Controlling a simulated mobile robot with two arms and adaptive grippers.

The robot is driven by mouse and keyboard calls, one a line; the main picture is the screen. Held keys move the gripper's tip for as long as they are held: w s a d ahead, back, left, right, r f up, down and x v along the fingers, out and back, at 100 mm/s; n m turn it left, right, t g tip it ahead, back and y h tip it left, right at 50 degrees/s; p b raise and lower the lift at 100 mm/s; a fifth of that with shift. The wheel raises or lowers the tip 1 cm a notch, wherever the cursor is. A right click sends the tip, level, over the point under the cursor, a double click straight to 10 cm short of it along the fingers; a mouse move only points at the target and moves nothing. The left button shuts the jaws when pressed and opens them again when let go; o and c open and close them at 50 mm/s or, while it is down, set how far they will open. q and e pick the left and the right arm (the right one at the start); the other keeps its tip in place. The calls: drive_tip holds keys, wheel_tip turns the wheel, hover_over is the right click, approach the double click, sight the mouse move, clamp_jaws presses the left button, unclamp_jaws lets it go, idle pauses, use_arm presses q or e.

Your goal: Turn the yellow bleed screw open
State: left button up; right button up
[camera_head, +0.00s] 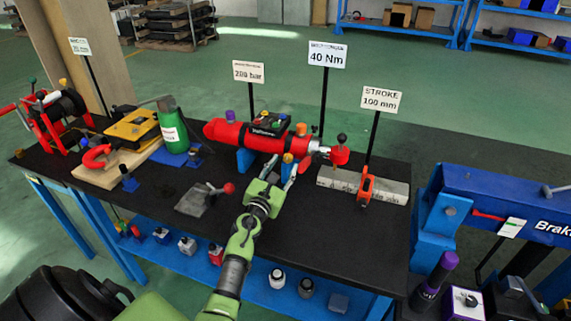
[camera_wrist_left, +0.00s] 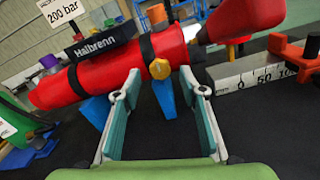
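The yellow bleed screw (camera_wrist_left: 160,69) is a small lobed knob on the side of the red cylinder (camera_wrist_left: 90,78), right of its black label band, in the left wrist view. In the head view the knob (camera_head: 288,158) shows just beyond my left gripper, on the near side of the red cylinder (camera_head: 235,135). My left gripper (camera_head: 281,174) is open and empty. In the left wrist view its two fingers (camera_wrist_left: 163,98) stand wide apart, and the knob appears between and beyond their tips, apparently untouched. My right gripper is in neither view.
Blue supports (camera_head: 246,160) hold the cylinder above the black tabletop (camera_head: 320,250). A red-knobbed lever (camera_head: 228,188) stands left of my gripper. A grey scale bar (camera_head: 385,190) with an orange clamp (camera_head: 366,188) lies to the right. Sign posts stand behind.

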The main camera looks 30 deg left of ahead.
sight(289, 158)
use_arm(q)
drive_tip(key=shift+x, duration=1.25)
clamp_jaws()
